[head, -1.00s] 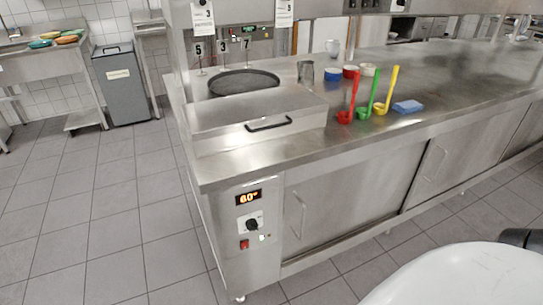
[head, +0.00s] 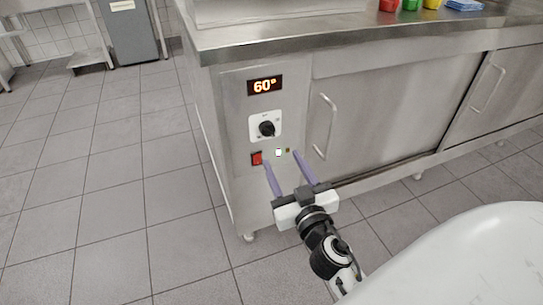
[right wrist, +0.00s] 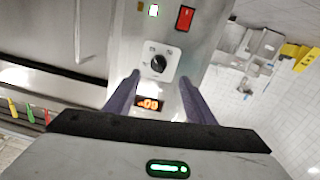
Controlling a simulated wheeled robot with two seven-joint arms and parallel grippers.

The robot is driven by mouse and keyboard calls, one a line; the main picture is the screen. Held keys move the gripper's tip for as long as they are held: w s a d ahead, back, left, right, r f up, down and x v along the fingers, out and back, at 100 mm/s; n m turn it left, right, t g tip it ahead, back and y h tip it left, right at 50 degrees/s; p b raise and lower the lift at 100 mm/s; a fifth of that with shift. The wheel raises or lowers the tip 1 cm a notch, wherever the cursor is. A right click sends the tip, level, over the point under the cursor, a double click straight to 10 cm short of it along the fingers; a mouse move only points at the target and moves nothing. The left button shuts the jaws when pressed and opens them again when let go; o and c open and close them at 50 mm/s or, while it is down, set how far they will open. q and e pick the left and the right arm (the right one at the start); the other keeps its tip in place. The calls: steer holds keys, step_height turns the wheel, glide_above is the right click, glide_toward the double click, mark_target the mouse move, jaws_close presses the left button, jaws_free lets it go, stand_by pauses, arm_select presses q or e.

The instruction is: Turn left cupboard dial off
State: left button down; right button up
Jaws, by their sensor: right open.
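The cupboard dial (head: 267,128) is a black knob on a white square plate, on the steel control panel at the cupboard's left end. It also shows in the right wrist view (right wrist: 158,63), between and beyond my fingers. A lit orange display (head: 265,86) above it reads 60°. A red switch (head: 257,158) sits below the dial. My right gripper (head: 281,157) is open and empty, its purple fingers spread in front of the panel just below the dial in the head view. I see no contact with the dial. My left gripper is not in view.
A sliding cupboard door with a vertical handle (head: 325,126) is right of the panel. A grey bin (head: 130,30) stands at the far left. The tiled floor on the left is clear.

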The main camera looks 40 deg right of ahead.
mark_target(270, 135)
steer(key=p+x, duration=0.1)
steer(key=x, duration=0.9)
steer(key=shift+w+d+r+p, duration=0.1)
steer(key=shift+w+d+p, duration=0.1)
steer(key=shift+p, duration=0.2)
steer(key=c, duration=1.1)
